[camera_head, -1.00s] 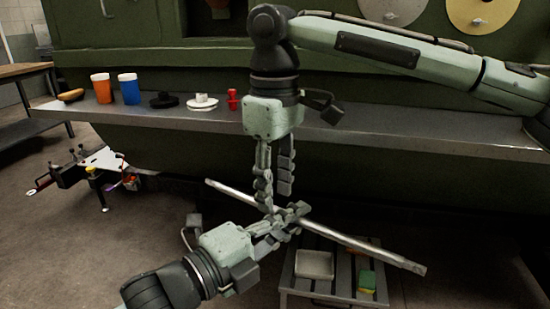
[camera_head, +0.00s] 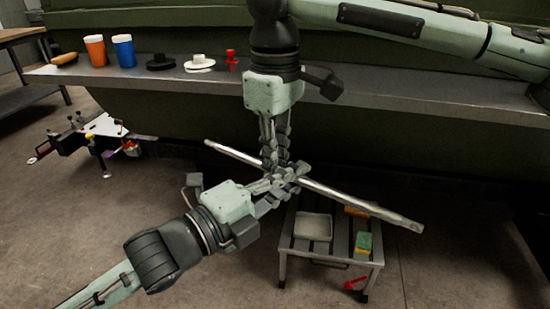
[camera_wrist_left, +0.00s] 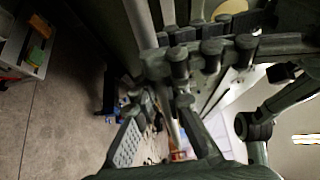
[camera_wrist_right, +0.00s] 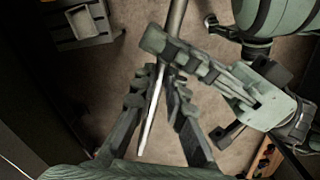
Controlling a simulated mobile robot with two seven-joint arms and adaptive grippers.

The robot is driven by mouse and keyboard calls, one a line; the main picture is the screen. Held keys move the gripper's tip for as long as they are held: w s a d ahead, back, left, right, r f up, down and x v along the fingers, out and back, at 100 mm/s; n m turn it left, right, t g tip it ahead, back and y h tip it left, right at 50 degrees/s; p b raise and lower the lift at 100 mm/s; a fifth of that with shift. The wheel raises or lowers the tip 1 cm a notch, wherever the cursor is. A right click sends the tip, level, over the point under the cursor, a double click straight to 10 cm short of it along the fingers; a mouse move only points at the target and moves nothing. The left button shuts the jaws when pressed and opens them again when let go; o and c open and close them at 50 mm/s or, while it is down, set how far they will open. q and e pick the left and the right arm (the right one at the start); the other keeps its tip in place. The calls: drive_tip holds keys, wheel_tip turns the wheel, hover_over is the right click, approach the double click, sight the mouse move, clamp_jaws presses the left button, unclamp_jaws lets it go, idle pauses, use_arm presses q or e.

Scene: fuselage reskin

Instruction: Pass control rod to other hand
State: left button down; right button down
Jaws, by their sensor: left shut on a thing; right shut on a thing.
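The control rod (camera_head: 352,202) is a long, thin silvery bar held aslant in front of the shelf, its right end lower and nearer. My left gripper (camera_head: 287,179), coming in from the lower left, is shut on the rod near its middle. My right gripper (camera_head: 272,163) points down from above and is shut on the rod just left of my left gripper, their fingers very close together. In the right wrist view the rod (camera_wrist_right: 151,125) runs between my right fingers (camera_wrist_right: 158,88). In the left wrist view the rod (camera_wrist_left: 142,25) passes by the left fingers, which partly hide it.
A metal shelf (camera_head: 420,97) behind carries an orange cup (camera_head: 96,51), a blue cup (camera_head: 123,51), a black part (camera_head: 161,62), a white part (camera_head: 199,64) and a red part (camera_head: 231,61). A low slatted stand (camera_head: 330,254) with a tray (camera_head: 313,227) and sponge (camera_head: 364,242) is below the rod.

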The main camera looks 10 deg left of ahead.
use_arm(q)
drive_tip(key=c, duration=1.5)
unclamp_jaws()
